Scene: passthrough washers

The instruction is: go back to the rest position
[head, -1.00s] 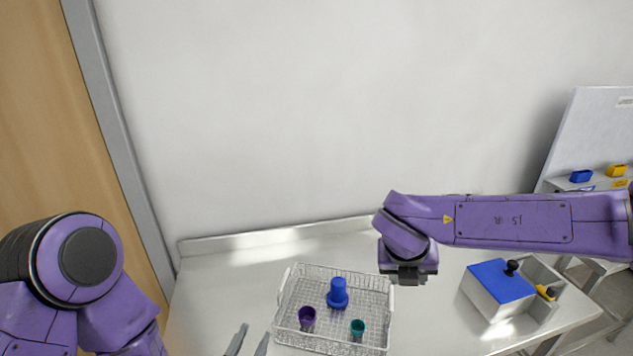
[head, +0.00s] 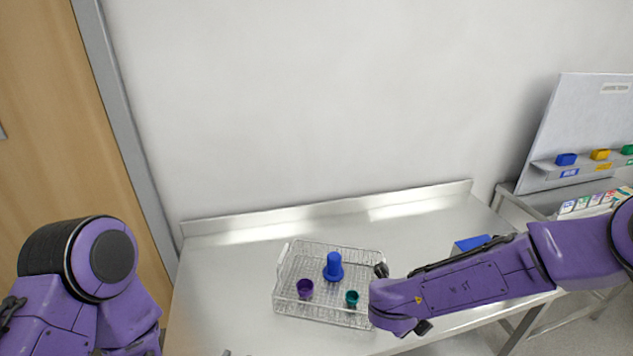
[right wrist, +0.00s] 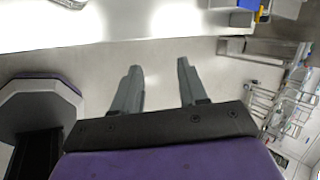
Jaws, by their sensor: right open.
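My right gripper (right wrist: 158,68) is open and empty in the right wrist view, with grey floor between and beyond its fingers. The table's edge lies past the fingertips there. In the head view my right arm (head: 460,290) reaches in from the right, over the table's front right part; its gripper does not show there. My left arm (head: 75,280) is folded at the lower left. Only a small grey tip, perhaps of my left gripper (head: 227,352), shows at the bottom edge, so its jaws cannot be judged.
A wire basket (head: 283,290) on the table (head: 215,290) holds a blue piece (head: 333,268), a purple cup (head: 305,288) and a teal cup (head: 352,298). A blue-topped box (head: 470,243) is partly hidden behind my right arm. A rack with coloured bins (head: 566,160) stands at right.

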